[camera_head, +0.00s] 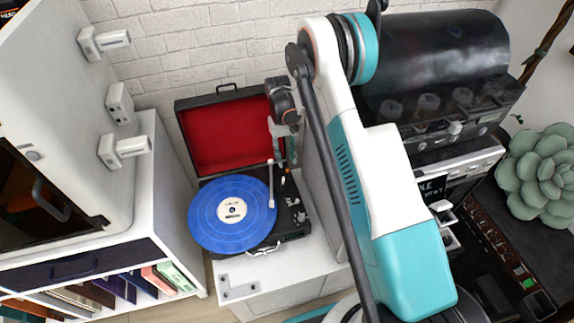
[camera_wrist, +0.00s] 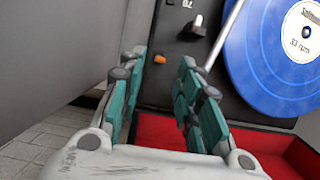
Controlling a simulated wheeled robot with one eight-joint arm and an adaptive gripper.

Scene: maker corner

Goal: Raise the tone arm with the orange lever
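A portable record player with a black deck (camera_head: 295,215) carries a blue record (camera_head: 228,213). The pale tone arm (camera_head: 271,188) lies along the record's right side. In the wrist view the tone arm (camera_wrist: 222,36) runs beside the blue record (camera_wrist: 275,50). The small orange lever (camera_wrist: 160,59) stands on the black deck and shows between my fingertips. My gripper (camera_wrist: 162,57) is open, with its green fingers on either side of the lever in the picture; contact cannot be told. In the head view my gripper (camera_head: 284,145) hangs over the back right of the player.
The raised red-lined lid (camera_head: 225,135) stands behind the deck, left of my gripper. A grey panel (camera_wrist: 60,45) is close by in the wrist view. A white shelf unit (camera_head: 170,190) stands to the left; black equipment (camera_head: 430,110) stands to the right.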

